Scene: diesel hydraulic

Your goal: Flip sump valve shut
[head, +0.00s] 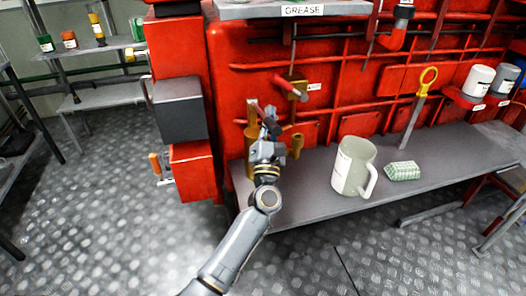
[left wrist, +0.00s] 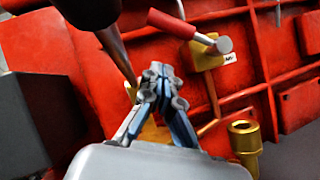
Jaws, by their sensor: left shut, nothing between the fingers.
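A brass valve with a red-handled lever (head: 288,87) is on the red engine wall, with a small white label beside it that I cannot read. This red handle also shows at the top of the left wrist view (left wrist: 172,23). Lower left stands a brass fitting (head: 252,142) with a dark lever (left wrist: 112,40) rising from it. I cannot tell which is the sump valve. My left gripper (head: 268,122) is shut and empty in front of this fitting, close beside the dark lever. Contact is unclear. The gripper hides part of the fitting.
A short brass pipe end (head: 297,146) stands just right of the gripper. A dark grey box (head: 180,107) juts out at left.

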